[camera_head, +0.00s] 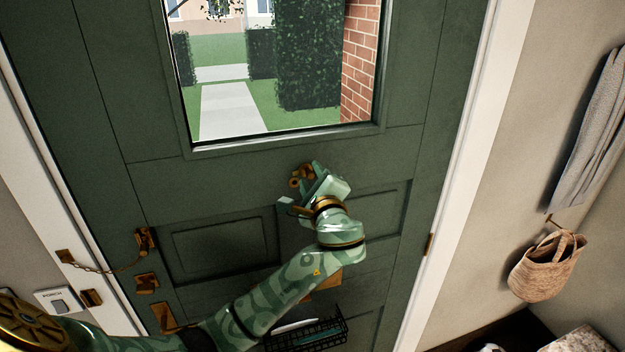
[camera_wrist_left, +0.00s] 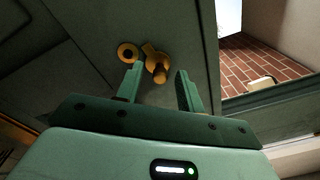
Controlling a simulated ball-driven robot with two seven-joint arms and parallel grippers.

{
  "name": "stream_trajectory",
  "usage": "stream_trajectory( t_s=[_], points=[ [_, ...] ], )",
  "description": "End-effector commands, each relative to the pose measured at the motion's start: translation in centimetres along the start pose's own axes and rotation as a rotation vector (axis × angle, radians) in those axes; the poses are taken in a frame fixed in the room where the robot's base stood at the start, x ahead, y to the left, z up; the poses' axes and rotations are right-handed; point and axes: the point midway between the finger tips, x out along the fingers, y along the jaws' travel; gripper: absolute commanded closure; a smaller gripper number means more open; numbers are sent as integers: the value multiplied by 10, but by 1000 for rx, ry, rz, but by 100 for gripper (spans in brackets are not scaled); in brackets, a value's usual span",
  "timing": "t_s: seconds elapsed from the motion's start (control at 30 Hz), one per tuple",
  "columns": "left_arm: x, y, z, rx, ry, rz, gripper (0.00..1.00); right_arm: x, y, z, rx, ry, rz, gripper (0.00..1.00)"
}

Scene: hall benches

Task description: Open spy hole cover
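The spy hole (camera_wrist_left: 127,52) shows in the left wrist view as a brass ring with a dark centre on the green door. Its brass cover (camera_wrist_left: 155,63), a small piece with a protruding knob, sits just right of the ring and appears swung off it. In the head view the brass fitting (camera_head: 296,180) is below the window, partly hidden by my gripper. My left gripper (camera_wrist_left: 158,78) is open, its fingers either side of the knob, with gaps visible; contact is not clear. It also shows in the head view (camera_head: 302,185). My right gripper is not in view.
The green door (camera_head: 150,185) has a window (camera_head: 260,90) above. A door chain (camera_head: 105,269), brass locks (camera_head: 146,284) and a handle (camera_head: 165,318) are at left. A wire basket (camera_head: 330,333) hangs below my arm. A woven bag (camera_head: 545,268) and a grey towel (camera_head: 597,130) hang at right.

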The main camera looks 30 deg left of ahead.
Motion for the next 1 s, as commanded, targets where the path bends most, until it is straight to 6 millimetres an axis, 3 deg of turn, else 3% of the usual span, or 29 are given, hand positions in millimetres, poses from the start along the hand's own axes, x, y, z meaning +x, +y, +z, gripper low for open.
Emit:
stream_trajectory(
  t_s=[0.23,0.37,0.8,1.0],
  points=[
    [-1,0,0,0,0,0,62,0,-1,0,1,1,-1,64],
    [-14,1,-2,-2,2,-1,62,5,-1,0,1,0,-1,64],
    [-124,3,-3,-2,5,1,62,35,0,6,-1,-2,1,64],
    [-155,2,-1,0,2,1,62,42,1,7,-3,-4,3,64]
  ],
)
